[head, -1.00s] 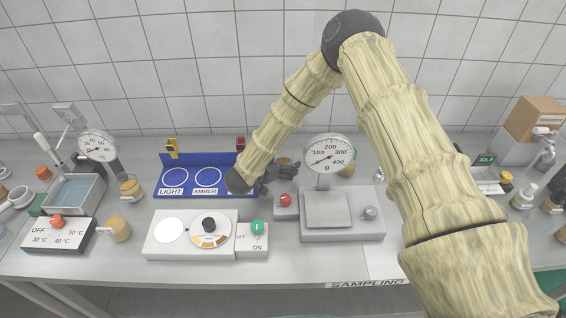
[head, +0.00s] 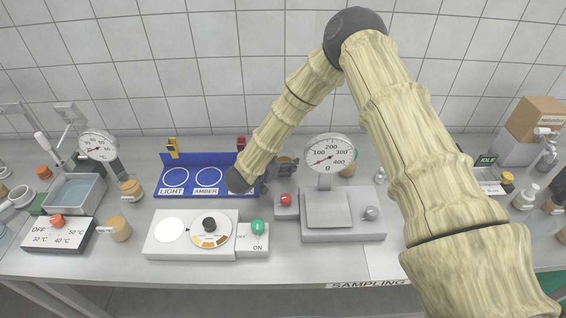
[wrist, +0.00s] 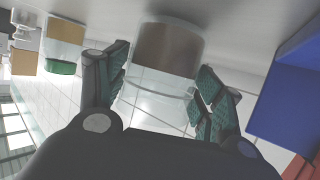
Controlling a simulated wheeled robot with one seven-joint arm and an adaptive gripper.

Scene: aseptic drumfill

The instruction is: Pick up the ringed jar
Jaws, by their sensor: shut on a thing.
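A clear jar (wrist: 163,70) with a brown band of contents or cap at one end is between the two fingers of my gripper (wrist: 163,88) in the wrist view. The pads press on its sides and the gripper is shut on it. In the head view my gripper (head: 268,180) is small and dark, partly behind my arm, between the blue rack and the scale. The jar's brown part (head: 288,160) shows just beyond it. I cannot make out a ring on the jar, nor whether its base touches the bench.
The blue rack (head: 180,192) marked LIGHT and AMBER stands to the left. The dial scale (head: 340,228) with its red-button box (head: 286,200) stands close on the right. A white control unit (head: 190,247) is in front. The tiled wall is behind.

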